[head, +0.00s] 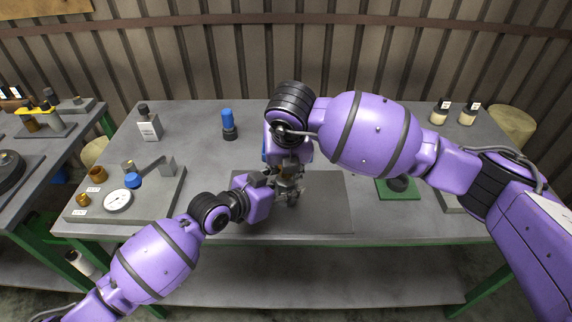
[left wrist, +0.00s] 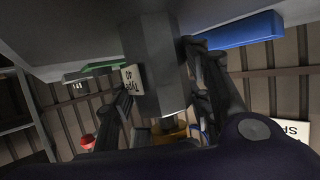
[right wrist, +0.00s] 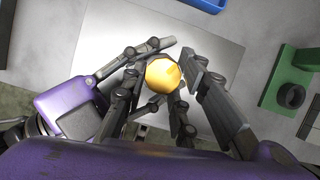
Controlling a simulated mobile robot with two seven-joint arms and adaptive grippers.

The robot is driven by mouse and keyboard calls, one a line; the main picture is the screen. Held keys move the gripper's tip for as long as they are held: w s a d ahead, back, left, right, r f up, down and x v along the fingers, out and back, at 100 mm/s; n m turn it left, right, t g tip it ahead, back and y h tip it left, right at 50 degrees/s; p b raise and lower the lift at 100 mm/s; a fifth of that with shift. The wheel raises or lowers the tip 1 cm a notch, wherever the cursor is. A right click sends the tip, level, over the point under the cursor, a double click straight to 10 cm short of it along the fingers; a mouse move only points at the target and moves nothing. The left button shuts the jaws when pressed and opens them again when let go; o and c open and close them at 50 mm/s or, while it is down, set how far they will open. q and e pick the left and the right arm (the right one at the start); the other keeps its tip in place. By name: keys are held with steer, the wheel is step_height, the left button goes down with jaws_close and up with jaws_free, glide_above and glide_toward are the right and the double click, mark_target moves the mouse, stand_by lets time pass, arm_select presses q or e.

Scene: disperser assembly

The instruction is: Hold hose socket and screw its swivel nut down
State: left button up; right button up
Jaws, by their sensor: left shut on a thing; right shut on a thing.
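My left gripper (head: 283,188) comes in from the left, low over the grey mat. In the left wrist view its fingers (left wrist: 160,92) are shut around a grey many-sided body (left wrist: 152,55). A brass-coloured part (left wrist: 174,129) shows beyond it. My right gripper (head: 289,172) points down from above at the same place. In the right wrist view its fingers are shut around a round brass-coloured part (right wrist: 165,74), seen from above over a darker ring. I cannot tell which part is socket and which is swivel nut. Fingers and arms hide most of the joint.
A grey mat (head: 325,215) lies under the grippers. A tray (head: 158,200) with a gauge (head: 118,201) and brass fittings stands left. A blue-topped black part (head: 229,125) stands behind. A green fixture (head: 384,193) is at right. The mat's front right is clear.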

arm_select(q)
steer(key=shift+s+d, duration=0.1)
steer(key=shift+d, duration=0.1)
arm_select(e)
steer(key=shift+a+f, duration=0.15)
steer(key=o, duration=1)
arm_select(q)
steer(key=shift+a, duration=0.1)
arm_select(e)
steer(key=shift+s+r, duration=0.1)
steer(key=shift+r, duration=0.45)
arm_select(q)
steer(key=shift+a+f, duration=0.1)
arm_select(e)
steer(key=v, duration=1.1)
steer(key=shift+s, duration=0.1)
arm_select(q)
steer(key=o, duration=1.7)
